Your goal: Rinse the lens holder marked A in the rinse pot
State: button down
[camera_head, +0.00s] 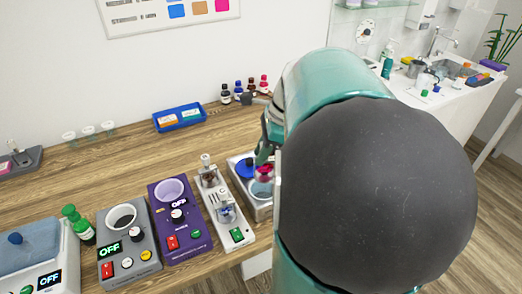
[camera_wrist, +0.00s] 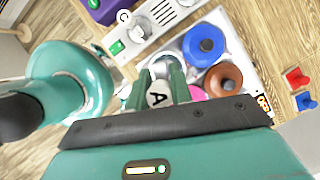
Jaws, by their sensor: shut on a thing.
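My gripper (camera_wrist: 162,74) is shut on the lens holder marked A, whose round white tag (camera_wrist: 157,98) shows between the fingers in the wrist view. The lower part of the holder is hard to make out. A round metal-rimmed pot with pale content, seemingly the rinse pot (camera_head: 261,190), sits at the near end of a light tray (camera_head: 236,161). In the wrist view the fingertips overlap its silvery rim; I cannot tell whether the holder is inside it. In the head view my arm hides most of the gripper.
The tray also bears a blue round lid (camera_wrist: 204,45), a brown one (camera_wrist: 223,80) and a partly hidden pink one (camera_wrist: 197,94). A stand (camera_head: 226,207) with a holder tagged C stands left, then purple (camera_head: 180,222) and grey (camera_head: 128,242) devices. Small bottles (camera_head: 238,90) stand behind.

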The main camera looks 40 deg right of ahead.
aim_at(265, 175)
jog(key=shift+w+f, duration=0.2)
jog(key=shift+f, duration=0.3)
notch_tip(265, 175, down, 2)
jog(key=shift+f, duration=3.8)
jog(key=shift+f, duration=0.5)
dwell(0.7)
jog(key=shift+r, duration=3.8)
